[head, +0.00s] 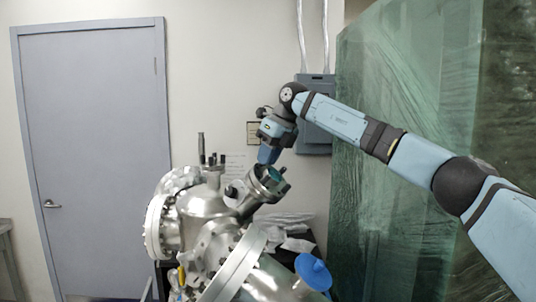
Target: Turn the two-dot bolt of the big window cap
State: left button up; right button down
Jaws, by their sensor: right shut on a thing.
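The big window cap (269,181) is a round metal flange with a teal window, on the angled port of the silver vacuum chamber (203,219). Short dark bolts stand up around its rim. My right gripper (266,163) reaches down from above, with its blue fingers at the upper left rim of the cap. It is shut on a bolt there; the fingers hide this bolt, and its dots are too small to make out. My left gripper is not in view.
A large flange (238,265) and a blue disc-shaped cap (313,272) are at the front. Crumpled foil (297,243) lies on a dark surface behind. A green translucent sheet (400,130) stands at the right, behind my right arm. A grey door (95,140) is at the left.

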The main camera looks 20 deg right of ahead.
jog(key=shift+m+y, duration=0.4)
jog(key=shift+m, duration=0.5)
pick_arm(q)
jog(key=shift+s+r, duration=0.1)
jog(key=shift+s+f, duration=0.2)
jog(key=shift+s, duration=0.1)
pick_arm(e)
jog(key=c, duration=1.1)
grip_release()
jog(key=shift+d+r, duration=0.15)
jog(key=shift+r, duration=0.2)
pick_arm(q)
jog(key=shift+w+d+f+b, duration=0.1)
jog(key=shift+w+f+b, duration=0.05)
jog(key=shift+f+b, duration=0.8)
pick_arm(e)
jog(key=v, duration=1.3)
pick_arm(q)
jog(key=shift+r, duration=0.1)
pick_arm(e)
jog(key=shift+w, duration=0.15)
